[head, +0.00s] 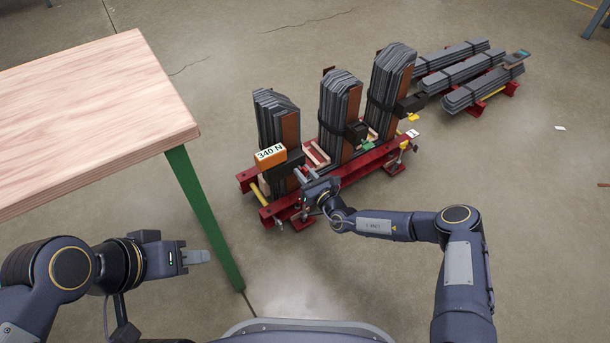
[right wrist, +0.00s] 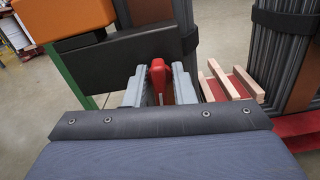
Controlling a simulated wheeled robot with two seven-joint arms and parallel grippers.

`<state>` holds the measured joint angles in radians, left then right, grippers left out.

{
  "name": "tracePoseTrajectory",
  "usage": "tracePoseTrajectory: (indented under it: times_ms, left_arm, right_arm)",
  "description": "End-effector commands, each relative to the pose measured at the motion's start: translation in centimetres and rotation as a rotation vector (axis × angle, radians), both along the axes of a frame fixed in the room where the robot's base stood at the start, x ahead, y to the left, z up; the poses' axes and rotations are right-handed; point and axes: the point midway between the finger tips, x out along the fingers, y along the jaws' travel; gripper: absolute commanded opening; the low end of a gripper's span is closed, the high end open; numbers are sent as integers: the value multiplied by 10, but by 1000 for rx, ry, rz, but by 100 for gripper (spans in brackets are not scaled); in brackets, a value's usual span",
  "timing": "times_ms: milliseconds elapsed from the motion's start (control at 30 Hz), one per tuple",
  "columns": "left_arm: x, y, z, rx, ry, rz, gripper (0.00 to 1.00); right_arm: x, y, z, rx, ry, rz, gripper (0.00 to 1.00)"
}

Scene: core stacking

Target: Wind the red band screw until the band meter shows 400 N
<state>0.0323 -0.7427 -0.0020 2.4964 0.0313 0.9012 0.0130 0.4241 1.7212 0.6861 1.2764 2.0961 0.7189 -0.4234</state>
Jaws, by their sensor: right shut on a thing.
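The band meter (head: 270,155) is an orange box with a white display that reads 340 N, on the nearest upright stack of grey core sheets (head: 268,122). Its orange side also shows in the right wrist view (right wrist: 62,18). My right gripper (head: 304,176) is at the front of that stack, just right of and below the meter. In the right wrist view the red band screw (right wrist: 157,78) stands between the fingertips, and the gripper is shut on it. My left gripper (head: 202,257) is empty beside the table leg; its finger gap cannot be made out.
Two more upright stacks (head: 338,105) stand behind on a red frame (head: 350,172). Several strapped bundles (head: 462,70) lie at the back right. A wooden-topped table (head: 85,105) with a green leg (head: 203,212) is at the left. Pale wooden blocks (right wrist: 232,82) lie right of the screw.

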Motion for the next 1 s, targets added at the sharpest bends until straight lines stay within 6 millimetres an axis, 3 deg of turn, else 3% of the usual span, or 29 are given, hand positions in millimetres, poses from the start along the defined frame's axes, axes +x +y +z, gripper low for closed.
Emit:
tracePoseTrajectory:
  times_ms: [167, 500, 800, 1000]
  left_arm:
    - [0, 0, 0, 0, 0, 0, 36]
    - [0, 0, -5, 0, 0, 0, 36]
    - [0, 0, -6, 0, 0, 0, 36]
    - [0, 0, -12, 0, 0, 0, 36]
  right_arm:
    - [-1, 0, -2, 7, 9, 2, 0]
    - [-1, 0, -2, 329, 243, 1, 0]
    - [-1, 0, -3, 356, 264, 1, 0]
    - [-2, 0, -4, 594, 436, 1, 0]
